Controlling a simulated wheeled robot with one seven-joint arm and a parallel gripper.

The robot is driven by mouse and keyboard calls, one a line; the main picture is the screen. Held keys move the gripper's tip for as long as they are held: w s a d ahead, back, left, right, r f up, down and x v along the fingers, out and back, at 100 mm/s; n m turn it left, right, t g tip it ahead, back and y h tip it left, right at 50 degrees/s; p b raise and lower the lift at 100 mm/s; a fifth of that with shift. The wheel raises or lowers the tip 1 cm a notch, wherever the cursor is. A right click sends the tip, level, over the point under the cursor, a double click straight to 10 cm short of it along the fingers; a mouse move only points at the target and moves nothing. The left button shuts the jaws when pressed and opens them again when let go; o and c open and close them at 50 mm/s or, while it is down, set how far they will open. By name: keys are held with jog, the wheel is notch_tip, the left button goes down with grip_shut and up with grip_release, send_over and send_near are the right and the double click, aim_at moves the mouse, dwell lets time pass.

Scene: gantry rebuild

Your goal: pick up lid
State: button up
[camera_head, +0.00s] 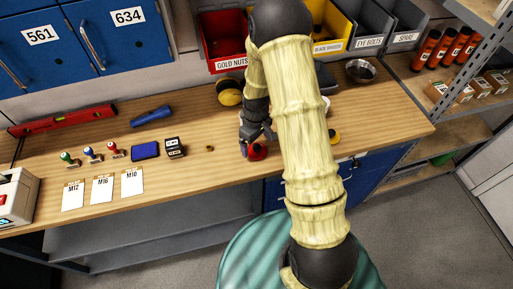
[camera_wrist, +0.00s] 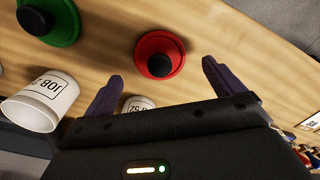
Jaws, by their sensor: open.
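A round red lid (camera_wrist: 172,42) with a black knob shows in the wrist view, ahead of and between my two fingertips. My gripper (camera_wrist: 162,69) is open, with a finger on each side of the lid's near edge and nothing held. In the head view my gripper (camera_head: 256,138) is low over the bench's front part, right at the red lid (camera_head: 259,153), which it partly hides. A green lid (camera_wrist: 62,28) with a black knob lies at the upper left of the wrist view. I cannot tell whether the fingers touch the red lid.
A white labelled cup (camera_wrist: 40,104) is left of my fingers; another cup (camera_wrist: 138,103) is partly hidden behind my gripper. Yellow round pieces (camera_head: 230,97) lie on the wooden bench (camera_head: 215,172). Stamps, an ink pad (camera_head: 145,150) and cards are left. Bins (camera_head: 228,62) line the back.

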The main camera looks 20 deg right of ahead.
aim_at(256, 145)
jog(key=shift+f+p, duration=0.45)
jog(key=shift+f, duration=1.15)
jog(key=c, duration=1)
jog(key=shift+r, duration=0.1)
jog(key=shift+c, duration=0.2)
notch_tip(256, 145, up, 8)
jog(key=b, duration=0.2)
jog(key=shift+r+b, duration=0.2)
jog(key=shift+b, duration=0.15)
jog(key=shift+s+r, duration=0.1)
jog(key=shift+r, duration=0.65)
